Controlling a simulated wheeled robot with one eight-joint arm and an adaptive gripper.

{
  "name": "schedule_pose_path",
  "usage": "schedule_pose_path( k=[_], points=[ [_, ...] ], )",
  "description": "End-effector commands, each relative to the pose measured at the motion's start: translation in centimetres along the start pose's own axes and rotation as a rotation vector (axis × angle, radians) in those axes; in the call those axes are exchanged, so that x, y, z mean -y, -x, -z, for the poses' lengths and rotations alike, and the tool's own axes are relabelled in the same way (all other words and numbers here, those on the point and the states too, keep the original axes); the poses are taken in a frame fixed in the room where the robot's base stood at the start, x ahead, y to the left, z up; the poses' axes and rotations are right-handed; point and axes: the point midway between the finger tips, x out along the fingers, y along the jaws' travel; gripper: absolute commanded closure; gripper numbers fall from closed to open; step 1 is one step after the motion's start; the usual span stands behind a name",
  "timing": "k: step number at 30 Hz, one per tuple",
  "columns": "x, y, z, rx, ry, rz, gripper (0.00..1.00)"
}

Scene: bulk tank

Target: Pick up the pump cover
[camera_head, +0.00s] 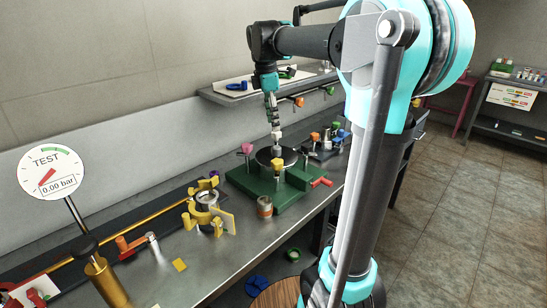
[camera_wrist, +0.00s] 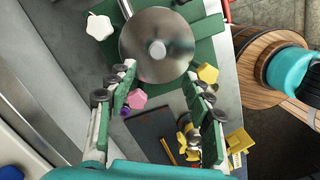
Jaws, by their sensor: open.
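The pump cover (camera_head: 286,160) appears to be the round metal disc with a small central knob. It lies flat on a green pump base (camera_head: 258,187). In the wrist view the cover (camera_wrist: 180,36) is a shiny disc at the top middle. My gripper (camera_head: 276,136) is above the cover, close to its knob. In the wrist view my gripper (camera_wrist: 160,72) is open and empty, its fingers spread to either side of the disc's lower part. Whether a fingertip touches the cover, I cannot tell.
A red handle (camera_head: 321,182) sticks out right. A shelf (camera_head: 240,95) hangs behind.

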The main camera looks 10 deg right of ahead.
Motion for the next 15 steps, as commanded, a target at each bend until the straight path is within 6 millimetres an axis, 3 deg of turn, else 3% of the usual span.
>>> schedule_pose_path(
  k=[6,15],
  points=[
    [-0.1,-4.1,0.0,0.0,-0.002,0.0,0.49],
    [-0.1,-6.3,0.0,0.0,-0.002,0.0,0.49]
  ],
)
